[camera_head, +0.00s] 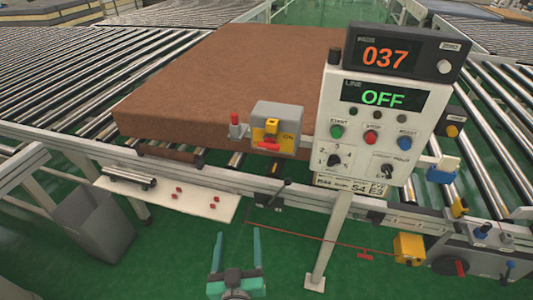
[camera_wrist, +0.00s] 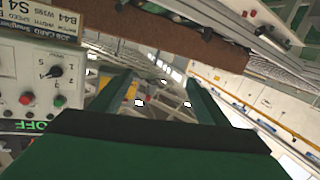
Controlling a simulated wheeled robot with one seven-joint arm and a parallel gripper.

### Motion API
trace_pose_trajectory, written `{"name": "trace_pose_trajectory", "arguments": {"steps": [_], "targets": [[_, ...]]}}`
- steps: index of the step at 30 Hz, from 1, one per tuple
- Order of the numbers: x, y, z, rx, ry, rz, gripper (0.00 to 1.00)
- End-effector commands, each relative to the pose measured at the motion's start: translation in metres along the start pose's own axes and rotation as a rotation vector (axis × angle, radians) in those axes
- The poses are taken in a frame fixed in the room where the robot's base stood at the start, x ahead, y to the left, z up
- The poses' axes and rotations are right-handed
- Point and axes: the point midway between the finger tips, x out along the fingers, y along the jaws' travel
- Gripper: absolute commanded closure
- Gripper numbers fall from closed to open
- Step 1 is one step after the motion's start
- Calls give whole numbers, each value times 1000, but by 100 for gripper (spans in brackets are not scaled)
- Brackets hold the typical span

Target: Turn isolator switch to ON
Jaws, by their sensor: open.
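The isolator switch (camera_head: 290,115) is a grey box with a yellow front plate and a red handle, mounted at the conveyor's near edge. "ON" is printed at the right of its plate. The red handle (camera_head: 268,144) sits low on the plate, roughly level and left of that word; its exact angle is hard to tell. My gripper (camera_head: 237,232) has two teal fingers, spread apart and empty, below and nearer than the switch, not touching it. Both fingers (camera_wrist: 159,78) also show apart in the wrist view. I cannot clearly make out the switch there.
A white control panel (camera_head: 345,100) stands right of the switch, with a line display reading OFF and a counter (camera_head: 385,57) reading 037. A brown mattress (camera_head: 210,75) lies on the rollers behind. A white shelf (camera_head: 170,197) and yellow box (camera_head: 408,248) flank the open green floor.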

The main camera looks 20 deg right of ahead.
Motion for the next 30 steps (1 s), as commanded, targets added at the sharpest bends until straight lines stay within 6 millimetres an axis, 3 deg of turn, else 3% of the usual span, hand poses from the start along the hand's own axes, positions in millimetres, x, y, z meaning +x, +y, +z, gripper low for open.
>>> {"name": "trace_pose_trajectory", "arguments": {"steps": [1, 6, 12, 15, 23, 30], "targets": [[13, 6, -19, 10, 17, 31, 31], [42, 29, -71, 51, 41, 139, 31], [60, 56, -124, 116, 63, 251, 31], [64, 66, -141, 143, 70, 290, 31], [71, 77, -156, 169, 74, 328, 31], [104, 88, -158, 170, 73, 327, 31]]}}
